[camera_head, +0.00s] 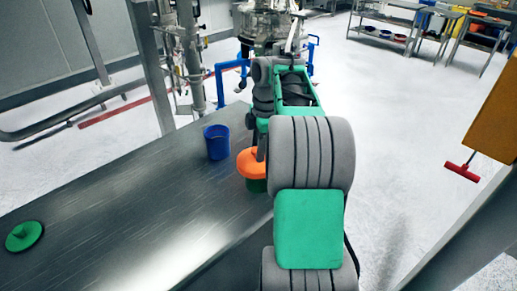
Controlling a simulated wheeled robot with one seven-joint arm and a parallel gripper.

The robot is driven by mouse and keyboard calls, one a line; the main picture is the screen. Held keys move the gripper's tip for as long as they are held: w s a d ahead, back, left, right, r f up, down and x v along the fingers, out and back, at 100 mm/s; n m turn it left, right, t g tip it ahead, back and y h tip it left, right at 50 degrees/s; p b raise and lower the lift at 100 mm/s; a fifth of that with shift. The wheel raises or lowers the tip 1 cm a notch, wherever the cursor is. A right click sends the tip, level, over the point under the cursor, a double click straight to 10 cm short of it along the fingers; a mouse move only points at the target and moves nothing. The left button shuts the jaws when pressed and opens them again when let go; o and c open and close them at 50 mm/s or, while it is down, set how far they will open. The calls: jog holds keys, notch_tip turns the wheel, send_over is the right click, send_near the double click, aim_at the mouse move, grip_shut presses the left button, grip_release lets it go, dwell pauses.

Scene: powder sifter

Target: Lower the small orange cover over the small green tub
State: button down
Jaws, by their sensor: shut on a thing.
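The small orange cover (249,165) is at the right side of the steel table, partly hidden behind my arm. The small green tub (256,185) shows directly beneath it, and only a strip of its wall is visible. The cover looks level and on or just above the tub's rim; I cannot tell whether they touch. My gripper (261,150) is over the cover, shut on it, with its fingers mostly hidden by my arm.
A blue tub (216,142) stands on the steel table (150,215), left of and behind the orange cover. A green lid (24,236) lies at the table's left. The table between is clear. Sifter machinery (270,25) with a blue frame stands beyond the table.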

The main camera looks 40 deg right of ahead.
jog(key=shift+f, duration=0.5)
jog(key=c, duration=1)
grip_release()
